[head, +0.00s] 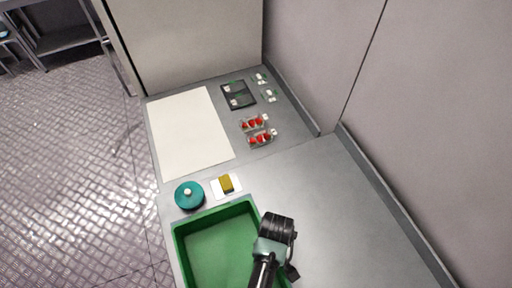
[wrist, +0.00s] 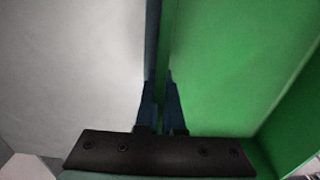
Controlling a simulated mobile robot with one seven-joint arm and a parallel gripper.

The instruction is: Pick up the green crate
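The green crate (head: 215,250) stands on the grey counter at the bottom of the head view, open at the top and empty where I can see inside. My gripper (wrist: 162,108) is at the crate's right side, with one dark blue finger on each side of its thin wall. The fingers look closed on that wall. In the wrist view the crate's green inside (wrist: 225,75) fills the right half. In the head view my arm covers part of the right rim, and the fingertips are hidden.
A teal round pot (head: 189,196) and a yellow sponge (head: 227,184) on a white card sit just behind the crate. Further back are a white sheet (head: 190,133), red berry packs (head: 259,137) and a dark tray (head: 238,95). The counter (head: 345,225) right of the crate is clear.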

